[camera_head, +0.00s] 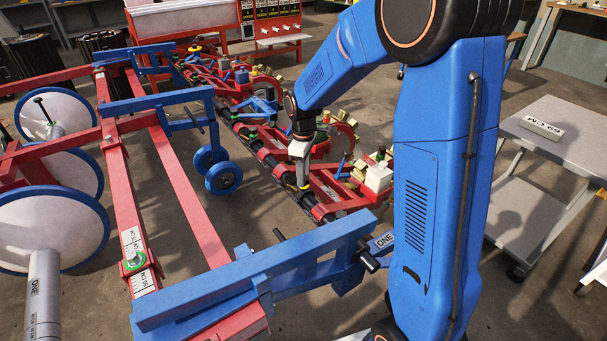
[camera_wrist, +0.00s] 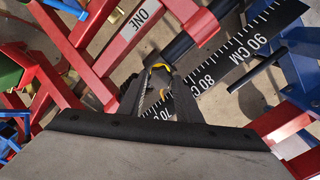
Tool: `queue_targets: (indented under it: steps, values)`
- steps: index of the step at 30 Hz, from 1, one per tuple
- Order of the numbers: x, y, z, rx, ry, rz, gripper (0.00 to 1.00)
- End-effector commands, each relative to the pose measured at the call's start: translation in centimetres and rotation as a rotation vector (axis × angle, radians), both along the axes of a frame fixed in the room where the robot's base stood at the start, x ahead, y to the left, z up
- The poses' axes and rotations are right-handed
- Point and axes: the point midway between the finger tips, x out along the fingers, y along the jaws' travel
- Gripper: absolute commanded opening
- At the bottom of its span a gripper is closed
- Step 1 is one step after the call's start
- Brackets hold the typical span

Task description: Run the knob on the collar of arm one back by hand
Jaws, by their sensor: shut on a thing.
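My gripper (camera_head: 303,180) points down over the black bar (camera_head: 268,160) that runs along the red row-unit arms. In the wrist view my gripper (camera_wrist: 158,74) has its fingertips close together on a small yellow-edged piece (camera_wrist: 160,67), apparently the knob; the fingers hide most of it. The collar cannot be made out clearly. A red arm marked ONE (camera_wrist: 134,28) lies just above and left of the fingertips. A black centimetre scale (camera_wrist: 230,62) runs beside the bar, with 70, 80 and 90 readable and part of it behind the fingers.
A blue bracket (camera_head: 250,274) crosses the near end of the red frame (camera_head: 190,185). Blue wheels (camera_head: 223,178) stand left of my gripper. Red row units (camera_head: 350,190) crowd close around it. A grey cart (camera_head: 555,130) with a 69 CM block (camera_head: 541,128) stands at the right.

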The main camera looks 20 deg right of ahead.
Motion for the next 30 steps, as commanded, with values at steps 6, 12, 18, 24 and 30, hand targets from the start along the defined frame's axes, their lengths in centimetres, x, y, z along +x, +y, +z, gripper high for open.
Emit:
queue_targets:
  steps: [6,12,18,24,30]
  values:
    - [0.03,0.03,0.08,0.000,-0.002,0.205,0.09]
    - [0.00,0.03,0.08,0.000,-0.002,0.395,0.09]
    - [-0.05,0.03,0.08,0.000,-0.002,0.580,0.09]
    - [-0.08,0.03,0.08,0.000,-0.002,0.738,0.09]
    - [-0.10,0.02,0.08,0.000,-0.002,0.854,0.09]
